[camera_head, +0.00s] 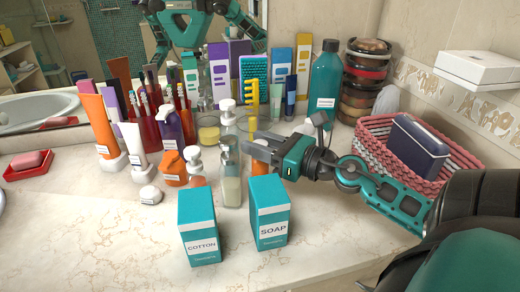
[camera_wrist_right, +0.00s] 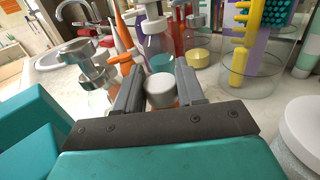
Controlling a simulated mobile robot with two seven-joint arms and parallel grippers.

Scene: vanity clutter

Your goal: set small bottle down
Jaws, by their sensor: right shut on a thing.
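The small bottle has a white cap (camera_wrist_right: 160,86) and an orange body (camera_head: 260,168). In the head view it stands upright between the fingers of my right gripper (camera_head: 260,146), behind the soap box. In the right wrist view the cap sits between the two fingers of the gripper (camera_wrist_right: 161,94), which are shut on it. The bottle's base is partly hidden, so I cannot tell whether it touches the counter (camera_head: 110,235). My left gripper is not directly in view.
A clear pump bottle (camera_head: 231,178) stands just left of the small bottle. Teal boxes marked cotton (camera_head: 200,232) and soap (camera_head: 270,218) stand in front. A pink basket (camera_head: 450,178) is at the right. The counter's front left and front right are bare.

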